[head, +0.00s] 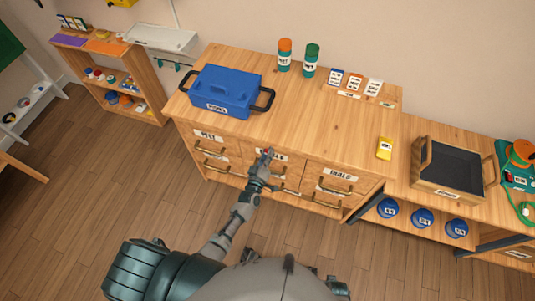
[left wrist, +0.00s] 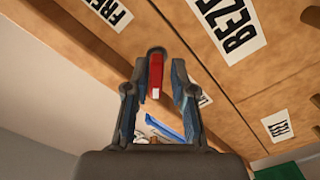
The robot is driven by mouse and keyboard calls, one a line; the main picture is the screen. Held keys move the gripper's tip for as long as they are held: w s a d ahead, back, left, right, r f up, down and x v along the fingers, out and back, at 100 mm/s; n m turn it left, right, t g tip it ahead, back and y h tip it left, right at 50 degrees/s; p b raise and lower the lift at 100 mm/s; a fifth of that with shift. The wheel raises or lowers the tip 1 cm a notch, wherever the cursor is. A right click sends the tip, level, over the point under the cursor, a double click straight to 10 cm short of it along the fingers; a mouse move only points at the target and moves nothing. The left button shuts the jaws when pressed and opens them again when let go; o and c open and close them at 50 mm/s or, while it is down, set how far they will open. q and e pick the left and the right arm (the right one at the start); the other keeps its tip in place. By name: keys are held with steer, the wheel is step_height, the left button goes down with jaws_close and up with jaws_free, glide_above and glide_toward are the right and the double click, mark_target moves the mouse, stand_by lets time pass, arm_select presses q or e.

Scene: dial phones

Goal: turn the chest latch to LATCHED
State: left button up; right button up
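The chest latch (left wrist: 156,75) shows in the left wrist view as a red lever with a white tip on a dark rounded mount. A partly cut-off label starting "FRE" (left wrist: 108,11) is near it. My left gripper (left wrist: 160,72) is open, with one finger on each side of the red lever. Whether a finger touches the lever is unclear. In the head view my left gripper (head: 264,158) is at the front of the wooden drawer chest (head: 234,153), by the middle column, and hides most of the latch. A LATCHED label cannot be read. My right gripper is not in view.
Labelled drawers with brass handles (head: 336,188) surround the gripper. On top stand a blue box (head: 226,90), an orange-capped bottle (head: 284,56), a green bottle (head: 311,61) and cards. A yellow item (head: 384,148) and wooden tray (head: 452,168) are right. Floor in front is clear.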

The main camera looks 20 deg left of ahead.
arm_select(q)
steer(key=shift+r, duration=0.1)
steer(key=s, duration=1.2)
steer(key=shift+a, duration=0.25)
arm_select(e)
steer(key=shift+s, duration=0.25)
